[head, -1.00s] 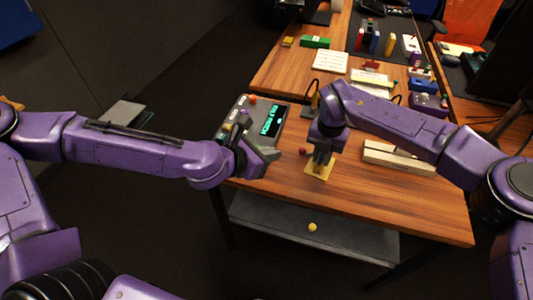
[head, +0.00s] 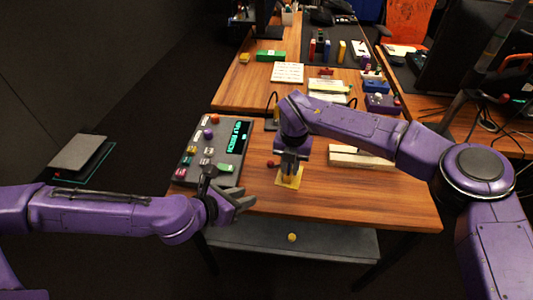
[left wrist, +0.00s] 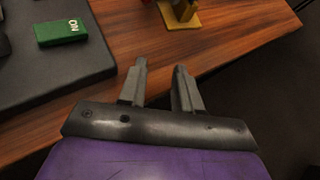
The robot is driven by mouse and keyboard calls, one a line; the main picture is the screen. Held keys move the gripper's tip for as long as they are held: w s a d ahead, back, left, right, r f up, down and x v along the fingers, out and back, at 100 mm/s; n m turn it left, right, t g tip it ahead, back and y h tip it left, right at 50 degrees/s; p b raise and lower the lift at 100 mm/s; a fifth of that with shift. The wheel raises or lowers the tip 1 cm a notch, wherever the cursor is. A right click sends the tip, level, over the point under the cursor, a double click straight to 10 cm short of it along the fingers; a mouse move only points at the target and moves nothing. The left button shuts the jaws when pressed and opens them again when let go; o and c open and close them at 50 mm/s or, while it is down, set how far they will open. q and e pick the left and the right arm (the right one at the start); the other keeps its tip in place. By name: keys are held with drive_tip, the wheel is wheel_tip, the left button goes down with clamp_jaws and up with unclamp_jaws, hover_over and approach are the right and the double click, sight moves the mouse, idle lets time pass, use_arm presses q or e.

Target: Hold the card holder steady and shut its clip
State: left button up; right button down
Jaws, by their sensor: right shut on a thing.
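The yellow card holder (head: 289,179) stands near the table's front edge, and part of it shows at the top of the left wrist view (left wrist: 181,20). My right gripper (head: 290,168) reaches down from above and is shut on it, covering much of it. The holder's clip cannot be made out behind the fingers. My left gripper (head: 246,203) is open and empty at the table's front edge, left of and nearer than the holder. Its two fingers stand apart in the left wrist view (left wrist: 161,68), with nothing between them.
A grey control panel (head: 238,158) with coloured buttons and a lit display lies left of the holder. A small red ball (head: 270,163) is close beside my right gripper. A pale block (head: 350,158) lies to the right. Bare wood lies in front right.

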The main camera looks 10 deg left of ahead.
sight(269, 164)
use_arm(q)
drive_tip(key=w+r+t, duration=0.1)
drive_tip(key=r, duration=0.1)
drive_tip(key=w+r+t, duration=0.1)
drive_tip(key=w, duration=0.1)
drive_tip(key=shift+r+t, duration=0.3)
drive_tip(key=shift+r, duration=0.05)
drive_tip(key=shift+w+f, duration=0.15)
drive_tip(key=shift+w, duration=0.15)
drive_tip(key=x, duration=1.1)
drive_tip(key=shift+w+f, duration=0.1)
drive_tip(key=shift+a, duration=0.1)
clamp_jaws()
drive_tip(key=shift+n, duration=0.3)
